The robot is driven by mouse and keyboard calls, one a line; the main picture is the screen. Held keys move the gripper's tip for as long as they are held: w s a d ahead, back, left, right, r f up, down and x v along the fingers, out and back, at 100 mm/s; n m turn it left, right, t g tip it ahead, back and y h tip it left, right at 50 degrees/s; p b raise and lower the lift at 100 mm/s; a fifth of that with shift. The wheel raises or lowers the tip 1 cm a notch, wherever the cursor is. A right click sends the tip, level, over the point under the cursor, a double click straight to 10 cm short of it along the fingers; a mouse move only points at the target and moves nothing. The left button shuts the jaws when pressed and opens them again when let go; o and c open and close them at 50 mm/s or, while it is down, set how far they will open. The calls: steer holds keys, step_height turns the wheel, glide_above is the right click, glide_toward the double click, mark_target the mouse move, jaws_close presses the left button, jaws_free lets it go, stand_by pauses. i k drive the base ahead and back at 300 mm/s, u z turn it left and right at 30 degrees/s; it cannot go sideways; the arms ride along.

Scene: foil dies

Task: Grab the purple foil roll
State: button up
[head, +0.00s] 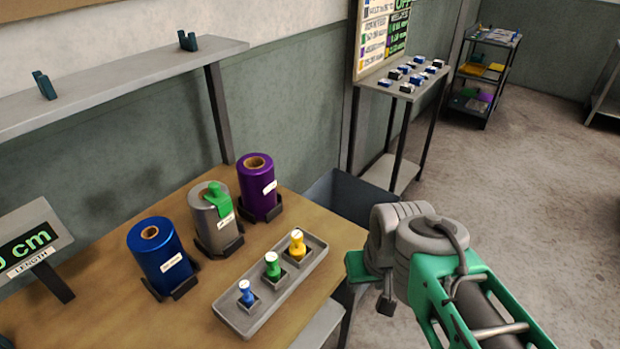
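The purple foil roll (260,190) stands upright in a dark holder at the back right of the wooden table (95,312). A small white label is on its side, and its brown core shows at the top. My gripper (366,281) is at the right of the picture, by the table's right edge and apart from the roll. A green part and a dark part of it show, but I cannot tell whether it is open or shut. No object shows in it.
A silver roll (210,222) with a green piece on top and a blue roll (158,262) stand left of the purple one. A grey tray (236,317) with blue, green and yellow stamp-like pieces lies in front. A dark bin (345,200) stands behind the table's right end. A shelf (120,85) runs above.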

mark_target(257, 182)
steer(key=z, duration=1.35)
steer(key=i, duration=3.1)
steer(key=u, duration=5.85)
steer(key=i, duration=0.5)
steer(key=z, duration=0.1)
